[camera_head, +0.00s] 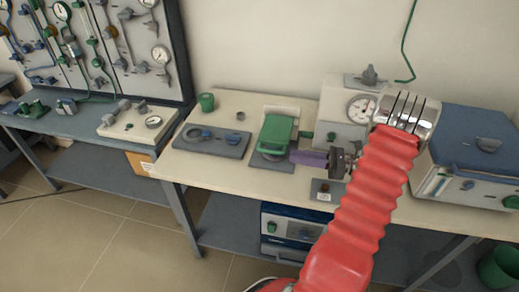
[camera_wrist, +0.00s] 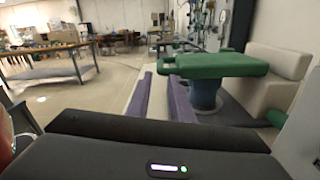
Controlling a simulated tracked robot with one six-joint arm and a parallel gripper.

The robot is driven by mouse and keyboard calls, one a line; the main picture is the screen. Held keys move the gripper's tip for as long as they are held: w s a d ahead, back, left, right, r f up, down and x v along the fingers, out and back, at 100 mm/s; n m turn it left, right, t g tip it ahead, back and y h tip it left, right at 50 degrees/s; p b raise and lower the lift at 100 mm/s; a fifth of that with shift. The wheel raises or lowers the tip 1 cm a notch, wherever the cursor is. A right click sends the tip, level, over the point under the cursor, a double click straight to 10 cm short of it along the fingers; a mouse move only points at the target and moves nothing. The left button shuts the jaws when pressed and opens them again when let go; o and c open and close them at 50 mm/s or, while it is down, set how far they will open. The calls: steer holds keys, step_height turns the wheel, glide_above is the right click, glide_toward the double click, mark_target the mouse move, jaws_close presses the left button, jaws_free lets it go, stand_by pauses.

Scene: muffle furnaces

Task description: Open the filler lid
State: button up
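The green lid (camera_head: 277,134), which looks like the filler lid, lies flat and closed on a small unit with a grey base, near the middle of the bench. In the wrist view the lid (camera_wrist: 215,64) rests above a blue cylinder (camera_wrist: 205,95), with a beige block behind its right end. My gripper (camera_head: 294,155) has purple fingers that point left, just right of the lid's near end. In the wrist view the fingers (camera_wrist: 160,78) are apart with nothing between them. The right fingertip is close to the lid's edge; I cannot tell if they touch.
A grey plate with a blue ring (camera_head: 200,134) and a green cup (camera_head: 207,102) stand left of the lid. A gauge unit (camera_head: 345,108) stands behind my arm, and a blue-topped box (camera_head: 478,150) stands at right. A small dark block (camera_head: 325,191) sits near the front edge.

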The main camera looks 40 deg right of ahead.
mark_target(260, 150)
steer(key=x, duration=1.3)
steer(key=shift+w+a, duration=0.2)
steer(key=shift+c, duration=0.2)
jaws_close()
